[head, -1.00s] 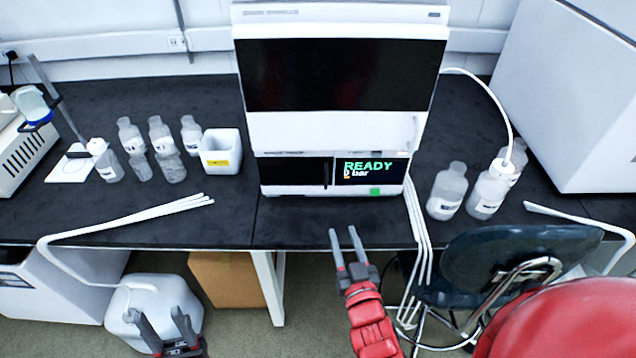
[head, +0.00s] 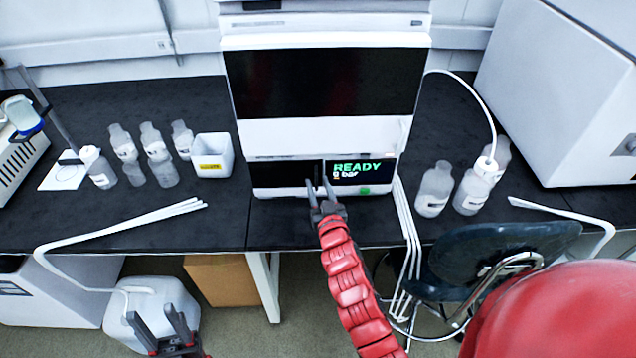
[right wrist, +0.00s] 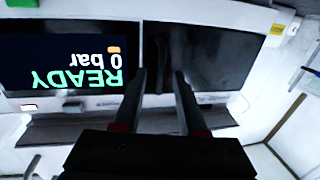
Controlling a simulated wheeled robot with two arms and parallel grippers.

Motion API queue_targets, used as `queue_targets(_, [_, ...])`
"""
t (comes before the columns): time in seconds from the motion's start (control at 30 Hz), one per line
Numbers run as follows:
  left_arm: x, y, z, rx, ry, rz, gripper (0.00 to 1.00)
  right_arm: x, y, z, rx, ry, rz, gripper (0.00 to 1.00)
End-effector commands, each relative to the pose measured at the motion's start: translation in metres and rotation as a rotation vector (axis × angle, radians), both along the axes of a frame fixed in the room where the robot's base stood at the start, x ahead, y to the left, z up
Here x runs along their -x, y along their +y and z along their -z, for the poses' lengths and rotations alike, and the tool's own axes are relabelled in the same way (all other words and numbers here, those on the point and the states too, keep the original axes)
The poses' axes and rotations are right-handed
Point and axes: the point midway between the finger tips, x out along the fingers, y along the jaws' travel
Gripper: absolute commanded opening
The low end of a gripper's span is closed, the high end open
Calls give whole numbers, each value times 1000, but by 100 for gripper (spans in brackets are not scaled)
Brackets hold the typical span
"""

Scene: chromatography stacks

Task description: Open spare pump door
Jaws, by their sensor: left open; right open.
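The pump unit (head: 380,187) is the bottom module of the white stack on the bench. Its left half is a dark door panel (head: 275,174), which looks closed; it also shows in the right wrist view (right wrist: 220,60), where the picture is upside down. A thin dark handle (right wrist: 181,58) stands along the door's edge next to the screen. The screen (head: 360,171) reads READY, 0 bar. My right gripper (head: 320,187) is open and empty in front of the handle, its fingertips close to the panel; I cannot tell whether they touch. My left gripper (head: 153,318) is open and empty, low in front of the bench.
A white open box (head: 214,160) and several bottles (head: 159,158) stand left of the stack. More bottles (head: 435,190) stand to the right. White tubes (head: 150,220) lie along the bench edge. A dark chair (head: 500,255) and a white jug (head: 170,290) are below the bench.

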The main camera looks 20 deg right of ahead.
Motion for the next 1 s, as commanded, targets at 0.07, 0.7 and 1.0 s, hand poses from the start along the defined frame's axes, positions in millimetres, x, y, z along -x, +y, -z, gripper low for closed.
queue_targets(0.07, [0, 0, -1, 0, 0, 0, 50, -3, 0, -1, 0, -2, 0, 41])
queue_targets(0.7, [0, 0, -1, 0, 0, 0, 50, -4, 0, 0, 0, -1, -1, 0])
queue_targets(1.0, [0, 0, -1, 0, 0, 0, 50, -4, 0, 0, 0, -1, -1, 0])
